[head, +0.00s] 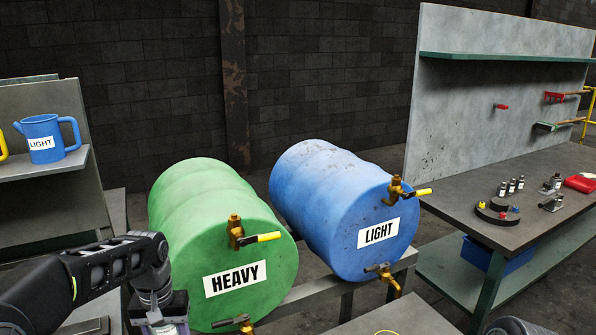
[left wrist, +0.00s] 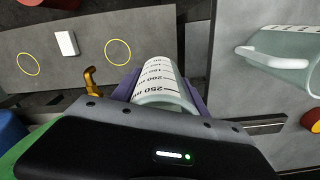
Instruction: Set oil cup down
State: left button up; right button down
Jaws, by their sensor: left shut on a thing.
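My left gripper (head: 166,325) is at the bottom left of the head view, in front of the green barrel. A second clear cup (left wrist: 290,70) with a handle is at the right of the wrist view. My right gripper is not in view.
A green HEAVY barrel (head: 215,235) and a blue LIGHT barrel (head: 335,205) have brass taps. A blue LIGHT jug (head: 45,137) stands on the left shelf. The wrist view shows a grey surface with yellow rings (left wrist: 118,53) and a white block (left wrist: 66,43). A workbench (head: 500,185) is at right.

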pick_arm(q)
jog(key=d+f+m+b, duration=0.1)
jog(key=d+f+m, duration=0.1)
jog(key=d+f, duration=0.3)
jog(key=d, duration=0.4)
jog(key=shift+w, duration=0.25)
jog(key=shift+d+r, duration=0.1)
